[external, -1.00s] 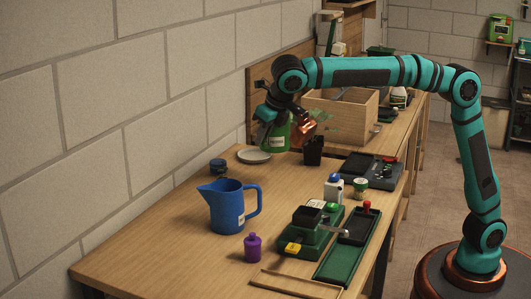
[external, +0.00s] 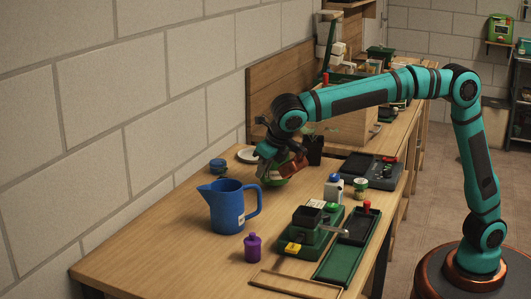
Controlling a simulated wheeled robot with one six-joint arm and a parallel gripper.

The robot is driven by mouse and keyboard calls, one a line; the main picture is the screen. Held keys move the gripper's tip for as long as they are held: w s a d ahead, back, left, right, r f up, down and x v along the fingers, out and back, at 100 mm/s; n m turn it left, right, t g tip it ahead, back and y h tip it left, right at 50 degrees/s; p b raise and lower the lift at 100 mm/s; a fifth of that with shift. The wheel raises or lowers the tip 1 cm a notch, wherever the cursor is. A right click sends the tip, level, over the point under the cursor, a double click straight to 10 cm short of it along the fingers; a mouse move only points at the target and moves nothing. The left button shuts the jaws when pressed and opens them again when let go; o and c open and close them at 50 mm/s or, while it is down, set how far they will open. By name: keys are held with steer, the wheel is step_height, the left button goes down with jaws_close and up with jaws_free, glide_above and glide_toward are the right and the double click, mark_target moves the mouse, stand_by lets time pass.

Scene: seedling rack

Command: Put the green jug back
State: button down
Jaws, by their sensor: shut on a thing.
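The green jug (external: 274,181) is in my gripper (external: 284,163), low over the middle of the wooden workbench (external: 178,241). My gripper is shut on it, and the dark wrist and copper-coloured parts hide much of the jug. I cannot tell whether its base touches the bench. A blue jug (external: 226,208) stands upright in front and to the left of it, apart from it.
A white plate (external: 247,155) and a small blue jar (external: 217,166) lie near the wall. A black plant pot (external: 314,150) stands close behind my gripper. Bare bench lies around the blue jug.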

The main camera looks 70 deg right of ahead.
step_height(320, 180, down, 2)
steer(key=shift+f, duration=0.1)
steer(key=c, duration=1.5)
jaws_free()
steer(key=shift+o, duration=0.2)
steer(key=v, duration=1.2)
